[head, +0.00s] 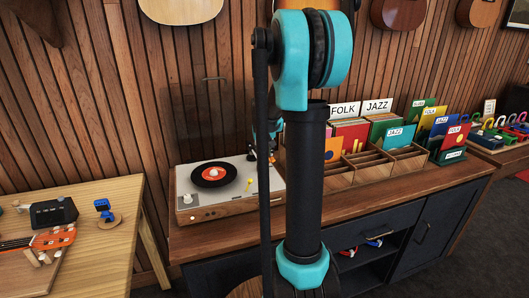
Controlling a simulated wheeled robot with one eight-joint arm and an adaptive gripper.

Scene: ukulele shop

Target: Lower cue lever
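The turntable (200,213) stands on the left end of the wooden counter. It has a light top, a wooden-looking front edge and a black record with an orange-red label (214,174). A small orange part (249,182) shows on the deck right of the record. The cue lever cannot be made out; my arm covers the right edge of the deck. Part of my far arm, teal and dark, shows beside my upright link at the turntable's back right. My gripper's fingers are too small and too hidden there to tell whether they are open or touching anything.
Right of the turntable, a wooden record rack (407,153) holds sleeves marked FOLK and JAZZ. A wooden table (120,195) at the left carries a black box (53,212), a blue clip-on item (103,207) and an orange ukulele (52,238). The slatted wall stands close behind the counter.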

